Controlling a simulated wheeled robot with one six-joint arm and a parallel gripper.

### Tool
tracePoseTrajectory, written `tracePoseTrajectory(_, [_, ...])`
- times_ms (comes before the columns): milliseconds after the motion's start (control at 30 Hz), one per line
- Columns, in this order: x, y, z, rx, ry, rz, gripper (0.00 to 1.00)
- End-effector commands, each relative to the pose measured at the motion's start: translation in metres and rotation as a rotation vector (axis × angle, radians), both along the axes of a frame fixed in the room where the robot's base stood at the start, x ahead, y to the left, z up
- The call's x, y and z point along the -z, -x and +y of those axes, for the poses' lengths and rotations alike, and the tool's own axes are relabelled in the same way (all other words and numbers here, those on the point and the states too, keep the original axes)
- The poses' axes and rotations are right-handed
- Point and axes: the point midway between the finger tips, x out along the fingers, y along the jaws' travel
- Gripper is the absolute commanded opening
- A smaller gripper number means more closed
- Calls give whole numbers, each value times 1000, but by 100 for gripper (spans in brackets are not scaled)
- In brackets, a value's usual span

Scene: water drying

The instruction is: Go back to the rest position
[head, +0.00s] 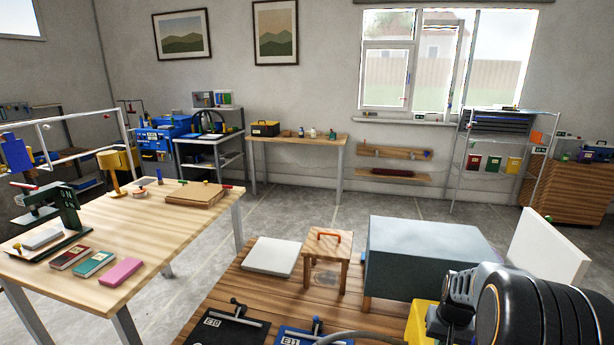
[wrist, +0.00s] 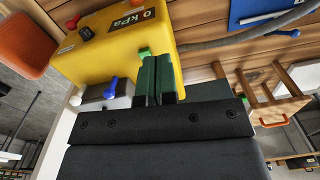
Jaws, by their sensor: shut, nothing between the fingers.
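My gripper (wrist: 156,78) shows in the wrist view with its two dark green fingers close together and nothing between them. The fingers point toward a yellow box (wrist: 110,45) with a "0 kPa" label; whether they touch it cannot be told. In the head view my dark arm covers the lower right, and the fingers are hidden there. Part of the yellow box (head: 420,324) shows beside the arm.
A wooden bench (head: 222,290) holds a blue-grey covered box (head: 430,250), a small stool (head: 327,252), a white slab (head: 271,257) and dark and blue clamp plates. A grey hose (wrist: 235,40) runs from the yellow box. Open floor (head: 290,211) lies behind.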

Motion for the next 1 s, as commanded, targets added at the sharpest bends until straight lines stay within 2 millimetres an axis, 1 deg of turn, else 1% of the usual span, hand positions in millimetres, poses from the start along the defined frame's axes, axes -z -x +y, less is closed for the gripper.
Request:
tracePoseTrajectory(33, [-28,11,19,-16,5,-5,0])
tracePoseTrajectory(100, [-52,25,42,-36,11,-12,0])
tracePoseTrajectory(300, [-116,68,100,-119,35,-63,0])
tracePoseTrajectory(400, [-141,87,122,-171,47,-102,0])
tracePoseTrajectory(500, [-162,102,140,-225,57,-148,0])
tracePoseTrajectory(600, [-180,111,152,-273,66,-197,0])
tracePoseTrajectory(800, [-209,117,169,-336,76,-283,0])
tracePoseTrajectory(900, [-217,117,173,-353,77,-303,0])
tracePoseTrajectory(1000, [-217,117,175,-361,75,-302,0])
